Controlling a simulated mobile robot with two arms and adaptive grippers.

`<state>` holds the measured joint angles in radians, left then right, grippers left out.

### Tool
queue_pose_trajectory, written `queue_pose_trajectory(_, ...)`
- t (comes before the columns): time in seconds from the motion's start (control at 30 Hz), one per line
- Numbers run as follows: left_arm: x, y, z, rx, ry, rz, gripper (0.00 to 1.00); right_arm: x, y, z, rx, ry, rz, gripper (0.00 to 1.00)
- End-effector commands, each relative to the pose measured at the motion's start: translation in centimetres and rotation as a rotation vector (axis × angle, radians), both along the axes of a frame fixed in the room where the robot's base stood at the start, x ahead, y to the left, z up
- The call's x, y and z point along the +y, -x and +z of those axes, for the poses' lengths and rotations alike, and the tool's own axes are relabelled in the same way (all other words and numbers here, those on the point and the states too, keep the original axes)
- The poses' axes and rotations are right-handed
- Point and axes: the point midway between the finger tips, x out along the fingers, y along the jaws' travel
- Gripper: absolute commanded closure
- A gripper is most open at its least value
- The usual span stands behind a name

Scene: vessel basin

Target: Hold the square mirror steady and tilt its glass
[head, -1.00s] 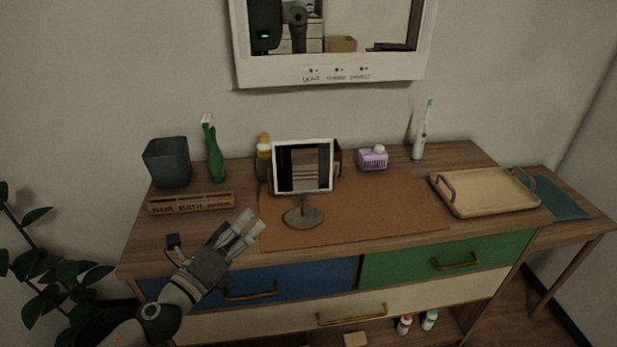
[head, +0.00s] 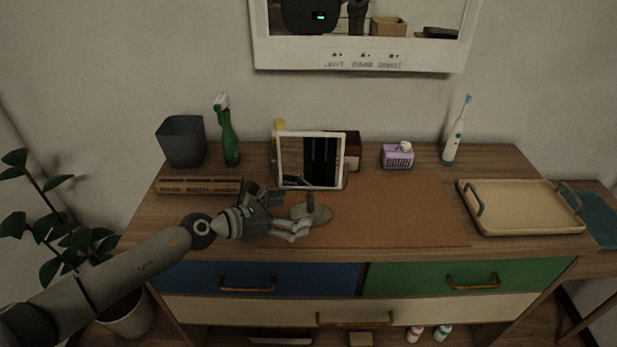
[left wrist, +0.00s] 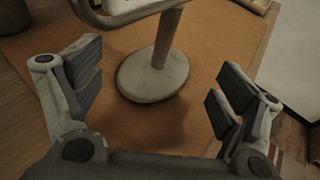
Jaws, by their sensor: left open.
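The square mirror (head: 310,161) stands upright on the brown mat, its glass in a pale frame on a short stem with a round grey base (head: 311,212). In the left wrist view its stem and round base (left wrist: 153,76) show ahead, between the spread fingers, with only the lower edge of the frame at the top. My left gripper (head: 299,229) is open and empty, low at the front left of the base. In the left wrist view the fingers (left wrist: 157,88) are wide apart, and neither touches the stem. My right gripper is not in view.
The brown mat (head: 410,215) is clear to the mirror's right. A wooden block (head: 198,186), a dark cup (head: 182,141) and a green bottle (head: 229,137) stand left. A purple box (head: 397,157), a toothbrush (head: 456,133) and a tray (head: 522,222) are right.

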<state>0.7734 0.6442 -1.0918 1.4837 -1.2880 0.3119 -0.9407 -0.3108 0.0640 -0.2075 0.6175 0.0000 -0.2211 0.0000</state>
Motion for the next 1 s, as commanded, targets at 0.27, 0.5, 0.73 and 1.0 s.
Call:
queue_pose_trajectory(0.27,-2.7,-1.8,-1.1,0.000,0.001,0.000,0.10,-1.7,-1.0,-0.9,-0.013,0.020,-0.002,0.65)
queue_pose_trajectory(0.5,-3.5,-2.4,-1.3,0.000,0.001,0.000,0.10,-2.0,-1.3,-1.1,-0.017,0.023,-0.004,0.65)
queue_pose_trajectory(0.73,-3.5,-2.4,-1.3,0.000,0.001,0.000,0.10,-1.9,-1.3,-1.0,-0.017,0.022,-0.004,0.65)
queue_pose_trajectory(1.0,-3.5,-2.4,-1.3,0.001,0.002,0.001,0.40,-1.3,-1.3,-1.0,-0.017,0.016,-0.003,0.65)
